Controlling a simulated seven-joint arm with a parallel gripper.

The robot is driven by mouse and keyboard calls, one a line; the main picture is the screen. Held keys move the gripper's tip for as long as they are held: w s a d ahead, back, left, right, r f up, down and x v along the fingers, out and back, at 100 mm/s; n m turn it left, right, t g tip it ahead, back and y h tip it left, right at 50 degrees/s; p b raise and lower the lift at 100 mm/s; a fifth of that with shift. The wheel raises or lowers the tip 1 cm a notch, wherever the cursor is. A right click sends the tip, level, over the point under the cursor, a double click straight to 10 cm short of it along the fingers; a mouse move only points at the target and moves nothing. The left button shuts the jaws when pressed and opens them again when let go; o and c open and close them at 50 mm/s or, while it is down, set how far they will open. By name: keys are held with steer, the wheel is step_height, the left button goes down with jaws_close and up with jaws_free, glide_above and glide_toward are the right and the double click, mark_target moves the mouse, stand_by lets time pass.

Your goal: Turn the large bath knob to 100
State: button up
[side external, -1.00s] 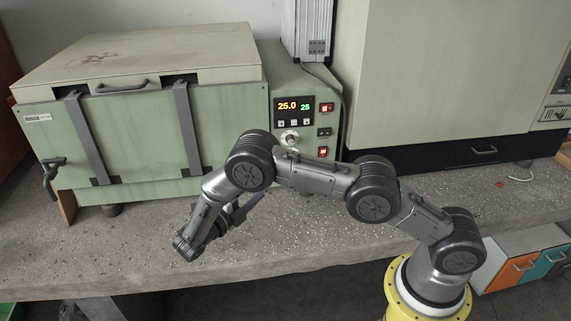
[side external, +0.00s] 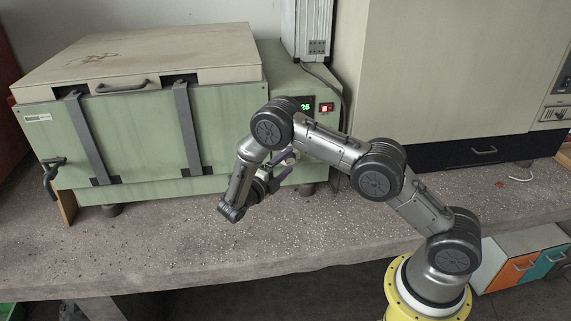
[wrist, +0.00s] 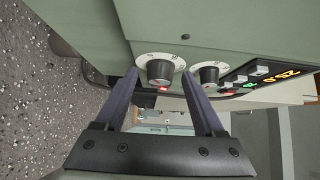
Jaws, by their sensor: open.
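In the wrist view, two round knobs with grey caps and pale marked dials sit on the green bath's panel. The bigger-looking knob (wrist: 160,70) appears between my fingertips; the other knob (wrist: 209,76) is just to its right. I cannot read the dial numbers or tell whether the fingers touch the knob. My gripper (wrist: 160,76) is open, one finger on each side of the bigger-looking knob. In the side view my gripper (side external: 288,167) is in front of the bath's control panel, and my arm hides the knobs and most of the display.
The green bath (side external: 145,135) stands on the speckled concrete bench (side external: 150,245). A lit red switch (side external: 326,108) shows on its panel. In the wrist view the display (wrist: 272,76) and buttons lie right of the knobs. A large beige cabinet (side external: 450,70) stands at right.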

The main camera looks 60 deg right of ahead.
steer(key=shift+c, duration=0.3)
jaws_close()
stand_by(0.3)
steer(key=m+y, duration=0.1)
steer(key=y, duration=0.1)
steer(key=r+m+y, duration=0.1)
steer(key=m, duration=0.1)
steer(key=shift+s+d+t+y, duration=0.1)
steer(key=shift+t+y, duration=0.3)
steer(key=m+y, duration=0.1)
steer(key=m+t+y, duration=0.2)
steer(key=shift+s+d+r+y, duration=0.2)
steer(key=shift+r+y, duration=0.05)
steer(key=shift+y, duration=0.05)
steer(key=t+y, duration=0.1)
steer(key=m+t+y, duration=0.1)
steer(key=m+y, duration=0.1)
steer(key=shift+s+d+r+t, duration=0.15)
steer(key=shift+s+d+t, duration=0.15)
steer(key=shift+t, duration=0.1)
steer(key=shift+s+d+m+t+y, duration=0.15)
steer(key=shift+m+t+y, duration=0.45)
steer(key=shift+t+y, duration=0.15)
steer(key=shift+s+d+m+t+y, duration=0.1)
steer(key=shift+m+t+y, duration=0.55)
steer(key=shift+y, duration=0.1)
